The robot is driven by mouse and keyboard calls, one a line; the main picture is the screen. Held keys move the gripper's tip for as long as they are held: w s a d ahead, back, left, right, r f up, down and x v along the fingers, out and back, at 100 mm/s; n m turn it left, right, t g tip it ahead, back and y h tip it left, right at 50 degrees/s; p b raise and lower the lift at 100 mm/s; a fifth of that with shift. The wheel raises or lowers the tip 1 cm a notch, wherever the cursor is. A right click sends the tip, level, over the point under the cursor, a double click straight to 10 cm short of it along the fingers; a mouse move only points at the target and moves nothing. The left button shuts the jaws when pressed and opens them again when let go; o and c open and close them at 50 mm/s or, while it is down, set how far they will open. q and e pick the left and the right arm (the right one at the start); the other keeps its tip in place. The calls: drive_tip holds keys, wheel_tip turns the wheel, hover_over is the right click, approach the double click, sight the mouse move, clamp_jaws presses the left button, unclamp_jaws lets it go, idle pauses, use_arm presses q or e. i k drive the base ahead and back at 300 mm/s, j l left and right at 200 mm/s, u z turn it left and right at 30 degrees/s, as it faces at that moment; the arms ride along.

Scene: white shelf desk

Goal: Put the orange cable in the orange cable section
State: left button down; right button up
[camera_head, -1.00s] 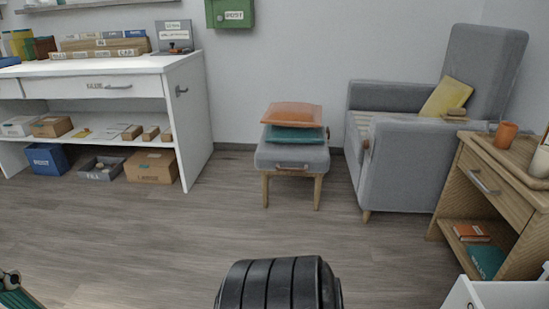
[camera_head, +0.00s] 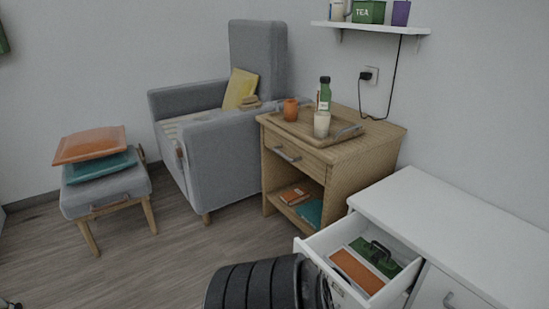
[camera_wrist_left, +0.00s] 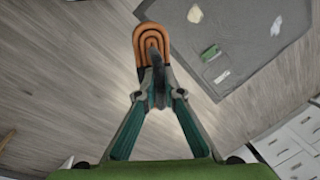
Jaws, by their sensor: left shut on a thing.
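The orange cable (camera_wrist_left: 141,36) is a flat looped coil in the left wrist view. My left gripper (camera_wrist_left: 157,88) is shut on its near end, and the coil extends beyond the fingertips above the floor. In the head view, a white drawer (camera_head: 309,248) stands open at the lower right. Inside it is an orange section (camera_head: 357,271) at the front left. Beside it is a green section (camera_head: 389,266) with a dark looped item (camera_head: 380,251) on it. My right gripper is not in view.
The drawer belongs to a white cabinet (camera_head: 450,225). A wooden side table (camera_head: 345,165) with a tray stands behind it, beside a grey armchair (camera_head: 215,160). A footstool (camera_head: 105,195) with cushions is at left. The wrist view shows a grey rug (camera_wrist_left: 235,35) with small items.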

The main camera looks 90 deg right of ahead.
sight(352, 269)
drive_tip(key=z, duration=2)
drive_tip(key=i+l+z, duration=0.1)
drive_tip(key=z, duration=0.35)
drive_tip(key=i+z, duration=0.1)
drive_tip(key=z, duration=0.4)
drive_tip(key=i+l+z, duration=0.1)
drive_tip(key=z, duration=0.35)
drive_tip(key=i+z, duration=0.1)
drive_tip(key=z, duration=0.35)
drive_tip(key=i+j+z, duration=0.1)
drive_tip(key=i, duration=0.2)
